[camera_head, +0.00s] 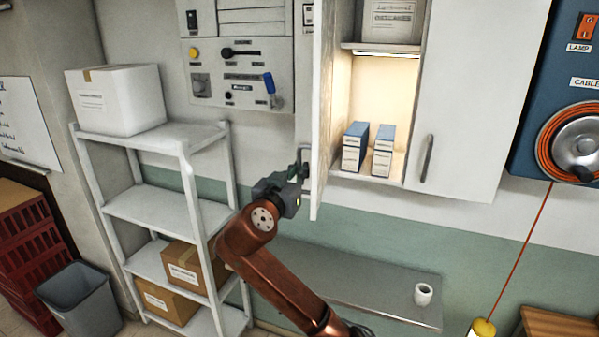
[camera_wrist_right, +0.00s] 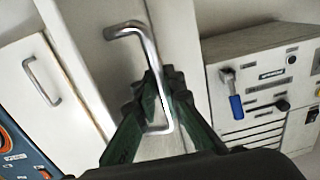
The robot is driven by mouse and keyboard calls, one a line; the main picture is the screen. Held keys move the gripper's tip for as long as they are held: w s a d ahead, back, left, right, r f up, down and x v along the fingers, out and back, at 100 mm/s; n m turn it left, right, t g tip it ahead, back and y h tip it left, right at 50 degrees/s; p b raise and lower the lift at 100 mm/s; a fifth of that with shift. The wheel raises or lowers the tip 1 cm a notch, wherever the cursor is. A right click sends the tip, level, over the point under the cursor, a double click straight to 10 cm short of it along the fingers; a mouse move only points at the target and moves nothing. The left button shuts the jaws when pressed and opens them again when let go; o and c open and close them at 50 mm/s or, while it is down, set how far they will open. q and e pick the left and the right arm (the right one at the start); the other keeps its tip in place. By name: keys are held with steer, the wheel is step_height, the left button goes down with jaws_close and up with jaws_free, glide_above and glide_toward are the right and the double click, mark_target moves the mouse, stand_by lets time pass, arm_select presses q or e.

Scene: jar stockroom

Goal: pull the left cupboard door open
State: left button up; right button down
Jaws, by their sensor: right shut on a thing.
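The left cupboard door (camera_head: 322,100) stands swung open and is seen almost edge-on in the head view. The left part of the cupboard interior (camera_head: 372,100) is exposed and lit. My right gripper (camera_head: 301,174) is at the outer face of this door, near its lower end. In the right wrist view, the fingers of my right gripper (camera_wrist_right: 160,92) are shut on the metal door handle (camera_wrist_right: 139,55), whose upper bend stays visible. The right cupboard door (camera_head: 458,100) is closed, with its own handle (camera_head: 426,158). My left gripper is in neither view.
A white shelf rack (camera_head: 150,208) with boxes stands left of my arm. A control panel (camera_head: 237,80) is on the wall behind the open door. Blue-and-white cartons (camera_head: 382,152) stand inside the cupboard. A low grey counter (camera_head: 350,280) bears a white cup (camera_head: 423,294).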

steer(key=c, duration=2.3)
jaws_free()
steer(key=shift+c, duration=0.2)
steer(key=v, duration=1.2)
